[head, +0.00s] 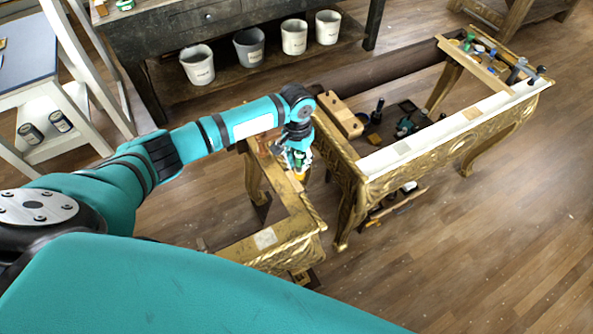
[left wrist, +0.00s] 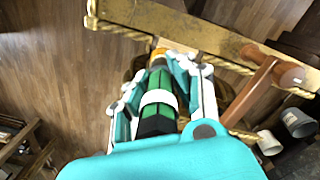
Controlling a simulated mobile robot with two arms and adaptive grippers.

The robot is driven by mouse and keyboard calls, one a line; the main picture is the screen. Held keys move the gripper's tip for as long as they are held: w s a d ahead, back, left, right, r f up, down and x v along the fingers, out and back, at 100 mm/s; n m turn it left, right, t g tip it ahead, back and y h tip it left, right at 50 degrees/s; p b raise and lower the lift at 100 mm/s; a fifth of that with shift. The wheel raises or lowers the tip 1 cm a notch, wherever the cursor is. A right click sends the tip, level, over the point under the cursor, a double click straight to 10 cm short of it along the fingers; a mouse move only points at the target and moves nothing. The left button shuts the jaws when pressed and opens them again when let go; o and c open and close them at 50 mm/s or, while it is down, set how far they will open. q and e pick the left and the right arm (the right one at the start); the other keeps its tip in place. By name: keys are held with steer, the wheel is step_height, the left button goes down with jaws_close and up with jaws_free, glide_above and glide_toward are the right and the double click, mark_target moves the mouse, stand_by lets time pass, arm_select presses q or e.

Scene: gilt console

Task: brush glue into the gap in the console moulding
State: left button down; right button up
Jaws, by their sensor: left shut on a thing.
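My left gripper (head: 298,158) is shut on a green tool with black and white bands and an orange-yellow end. The tool (left wrist: 160,105) lies between the fingers (left wrist: 160,85) in the left wrist view, its orange end towards the gilt rail. The gilt console has a near left section (head: 285,222) and a right section with a pale top edge (head: 440,132). The gripper is over the back end of the left section. In the left wrist view the gilt rail (left wrist: 190,32) runs across the top. I cannot make out the moulding gap or contact at the tool's end. My right gripper is not in view.
A wooden block with holes (head: 340,115) sits at the right section's left end. Several small tools lie at its far right corner. A dark bench (head: 230,25) with several buckets stands behind. A wooden handled piece (left wrist: 262,78) is beside the fingers. Floor at right is clear.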

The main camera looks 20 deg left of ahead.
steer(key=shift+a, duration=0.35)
arm_select(q)
steer(key=shift+w+a, duration=0.2)
steer(key=shift+a, duration=0.1)
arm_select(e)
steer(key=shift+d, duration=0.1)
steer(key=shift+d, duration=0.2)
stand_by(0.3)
